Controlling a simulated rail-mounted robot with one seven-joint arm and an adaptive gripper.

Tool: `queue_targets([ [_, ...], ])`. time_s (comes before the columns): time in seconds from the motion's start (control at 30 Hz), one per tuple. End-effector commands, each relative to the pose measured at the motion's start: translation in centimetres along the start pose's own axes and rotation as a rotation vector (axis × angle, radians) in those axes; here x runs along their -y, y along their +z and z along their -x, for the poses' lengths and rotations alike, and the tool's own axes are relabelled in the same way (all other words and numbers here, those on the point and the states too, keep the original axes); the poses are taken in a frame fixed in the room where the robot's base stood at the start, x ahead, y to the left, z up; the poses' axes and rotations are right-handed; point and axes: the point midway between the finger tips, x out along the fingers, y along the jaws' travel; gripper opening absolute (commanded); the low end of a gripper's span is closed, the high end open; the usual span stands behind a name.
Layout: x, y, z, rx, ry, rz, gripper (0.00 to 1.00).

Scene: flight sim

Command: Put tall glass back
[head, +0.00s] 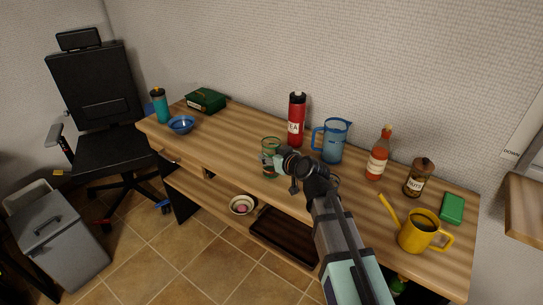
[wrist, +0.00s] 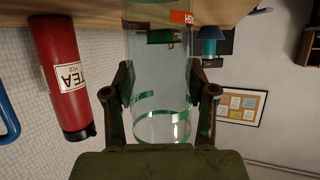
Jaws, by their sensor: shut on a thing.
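The tall glass (head: 270,147) is clear with green markings and stands upright at the middle of the wooden desk in the head view. My gripper (head: 273,160) is shut on it from the front right. In the wrist view, which is upside down, the glass (wrist: 160,105) is between the two fingers of my gripper (wrist: 161,82), with a finger on each side. A red label shows near its lower part. I cannot tell whether its base touches the desktop or is slightly above it.
A red tea bottle (head: 297,120) and a blue pitcher (head: 333,141) stand close behind the glass. A sauce bottle (head: 377,155), brown jar (head: 418,178) and yellow watering can (head: 417,231) are right. A blue bowl (head: 181,125) is left. The desk (head: 226,134) is clear between bowl and glass.

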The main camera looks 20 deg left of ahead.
Motion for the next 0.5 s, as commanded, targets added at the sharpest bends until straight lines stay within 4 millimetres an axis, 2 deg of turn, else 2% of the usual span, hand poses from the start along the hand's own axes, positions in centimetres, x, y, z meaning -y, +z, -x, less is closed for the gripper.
queue_targets([
  [0.03, 0.00, 0.05, -0.03, 0.000, 0.000, 0.000, 0.67],
  [0.07, 0.00, 0.03, -0.02, 0.000, 0.000, 0.000, 0.78],
  [0.1, 0.00, 0.02, -0.01, 0.000, 0.000, 0.000, 0.82],
  [0.5, 0.00, -0.31, 0.13, 0.000, 0.000, 0.000, 0.82],
])
